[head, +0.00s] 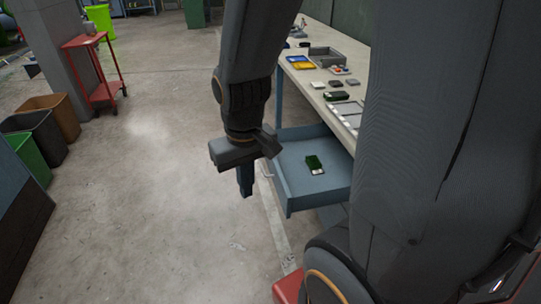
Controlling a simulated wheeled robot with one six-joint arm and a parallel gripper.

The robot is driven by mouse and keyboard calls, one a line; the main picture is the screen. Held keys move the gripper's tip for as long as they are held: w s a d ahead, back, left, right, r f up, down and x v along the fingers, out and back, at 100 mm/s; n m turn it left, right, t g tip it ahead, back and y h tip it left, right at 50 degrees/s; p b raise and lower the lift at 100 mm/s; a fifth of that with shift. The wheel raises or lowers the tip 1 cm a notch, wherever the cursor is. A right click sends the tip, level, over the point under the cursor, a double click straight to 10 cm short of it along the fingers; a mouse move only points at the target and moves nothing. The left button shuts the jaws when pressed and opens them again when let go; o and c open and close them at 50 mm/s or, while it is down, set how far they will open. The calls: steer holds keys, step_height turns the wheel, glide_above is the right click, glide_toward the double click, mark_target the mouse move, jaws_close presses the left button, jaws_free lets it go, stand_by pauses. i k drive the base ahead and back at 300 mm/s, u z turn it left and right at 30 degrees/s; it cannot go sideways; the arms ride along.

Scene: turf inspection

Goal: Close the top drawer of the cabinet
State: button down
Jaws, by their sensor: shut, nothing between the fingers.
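The top drawer (284,195) is blue-grey and stands pulled out from under the workbench on the right. A small dark green item with a pale end (315,164) lies inside it. A light handle shows at the drawer's front face, on its left side. My gripper (246,190) points down just left of the drawer front, fingers together and empty. In the picture it stands beside the front; I cannot tell whether it touches. My own arm hides the right part of the cabinet and the drawer's right end.
The workbench top (306,76) holds a grey tray (326,57), a blue and yellow box (299,62) and several small parts. Bins (56,115) and a red cart (101,92) stand at the left. The concrete floor (150,200) left of my gripper is clear.

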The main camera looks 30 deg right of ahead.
mark_target(296, 190)
steer(key=z, duration=0.6)
steer(key=i, duration=0.95)
steer(key=u, duration=0.05)
